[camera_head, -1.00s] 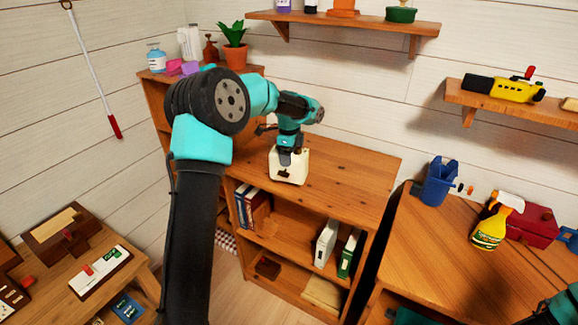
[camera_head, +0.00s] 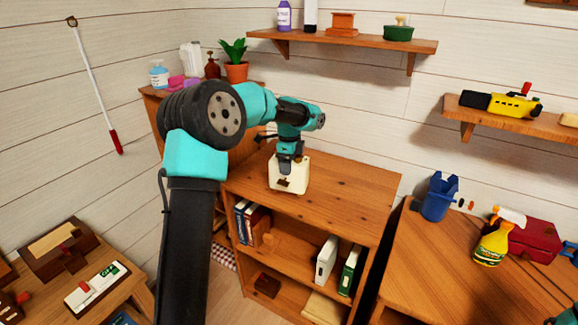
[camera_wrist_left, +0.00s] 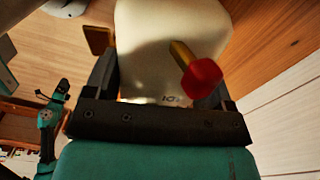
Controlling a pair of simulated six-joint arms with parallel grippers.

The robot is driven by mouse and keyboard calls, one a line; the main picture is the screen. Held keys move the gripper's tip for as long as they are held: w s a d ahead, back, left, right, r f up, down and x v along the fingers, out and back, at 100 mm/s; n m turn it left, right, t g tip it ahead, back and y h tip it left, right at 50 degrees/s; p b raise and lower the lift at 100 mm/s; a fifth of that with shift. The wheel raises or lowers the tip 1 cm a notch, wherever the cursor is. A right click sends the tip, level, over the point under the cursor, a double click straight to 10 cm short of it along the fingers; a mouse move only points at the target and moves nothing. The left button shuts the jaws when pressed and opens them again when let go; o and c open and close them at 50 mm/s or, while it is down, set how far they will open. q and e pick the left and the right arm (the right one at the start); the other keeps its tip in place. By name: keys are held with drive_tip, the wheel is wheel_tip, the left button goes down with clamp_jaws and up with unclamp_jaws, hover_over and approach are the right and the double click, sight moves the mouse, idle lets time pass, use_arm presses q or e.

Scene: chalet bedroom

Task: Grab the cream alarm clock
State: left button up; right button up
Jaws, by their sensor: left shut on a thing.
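The cream alarm clock (camera_head: 290,175) is a boxy, rounded body at the top of the wooden bookcase (camera_head: 345,187). My left gripper (camera_head: 288,168) comes down on it from above and is shut on it. In the left wrist view the cream body (camera_wrist_left: 160,45) sits between the two dark fingers, with a gold stem and red knob (camera_wrist_left: 201,78) sticking out toward the camera. I cannot tell whether its underside touches the wood. Only a teal bit of my right arm shows at the bottom right corner; its gripper is out of view.
Books and binders (camera_head: 326,260) stand on the bookcase shelves below. A potted plant (camera_head: 236,72) and bottles stand behind left. A wall shelf (camera_head: 345,41) hangs above. A desk at right holds a blue holder (camera_head: 438,198) and a yellow spray bottle (camera_head: 491,243). The bookcase top's right side is clear.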

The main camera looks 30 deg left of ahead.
use_arm(q)
drive_tip(key=s+d+r, duration=0.1)
drive_tip(key=s+d, duration=0.7)
drive_tip(key=s, duration=0.5)
drive_tip(key=shift+r, duration=0.2)
drive_tip(key=shift+w, duration=0.1)
